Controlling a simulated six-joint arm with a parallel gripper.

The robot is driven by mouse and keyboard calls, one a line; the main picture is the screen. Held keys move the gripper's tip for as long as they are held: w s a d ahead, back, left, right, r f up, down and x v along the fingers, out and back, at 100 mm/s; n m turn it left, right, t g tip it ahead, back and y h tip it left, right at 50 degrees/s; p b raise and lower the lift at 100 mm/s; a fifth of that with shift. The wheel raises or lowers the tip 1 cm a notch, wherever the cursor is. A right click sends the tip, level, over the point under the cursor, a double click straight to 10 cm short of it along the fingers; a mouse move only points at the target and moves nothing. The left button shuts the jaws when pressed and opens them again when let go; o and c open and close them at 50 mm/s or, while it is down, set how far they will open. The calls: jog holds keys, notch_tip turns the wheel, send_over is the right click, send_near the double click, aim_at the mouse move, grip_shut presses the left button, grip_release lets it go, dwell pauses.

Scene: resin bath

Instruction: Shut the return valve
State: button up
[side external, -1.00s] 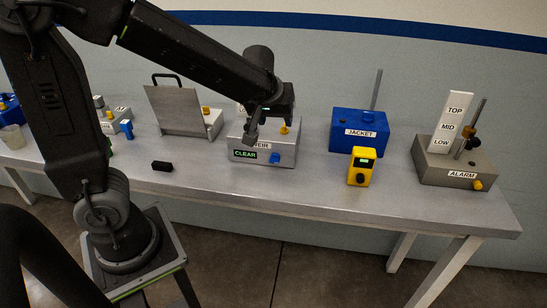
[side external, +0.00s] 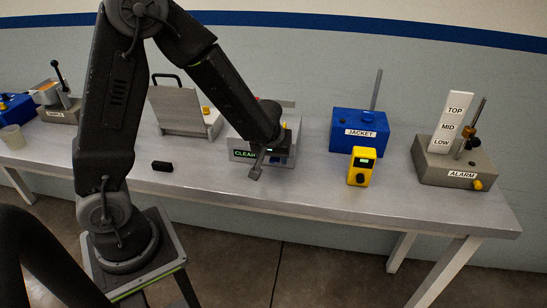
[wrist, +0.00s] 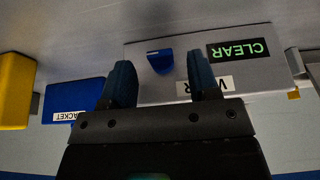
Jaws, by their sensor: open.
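No label reading "return" is legible. My gripper (side external: 256,172) is low in front of the grey weir box (side external: 236,131), over the bench. In the wrist view, which is upside down, my gripper (wrist: 162,80) has its two dark blue fingers apart with nothing between the pads. A blue tap (wrist: 160,62) on the front face of the weir box (wrist: 150,42) shows beyond the gap between the fingers, apart from them. The tap is mostly hidden behind my gripper in the side view. A green CLEAR display (wrist: 238,50) is beside it.
The blue jacket box (side external: 350,120), yellow handheld unit (side external: 361,167) and grey alarm box (side external: 440,167) stand to the right. A box with a black-knobbed lever (side external: 58,70), a cup (side external: 12,137) and a black block (side external: 162,166) are left.

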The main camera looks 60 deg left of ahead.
jog(key=shift+w+a+f, duration=0.15)
jog(key=shift+f, duration=0.45)
jog(key=shift+c, duration=0.2)
jog(key=c, duration=0.9)
jog(key=shift+a, duration=0.1)
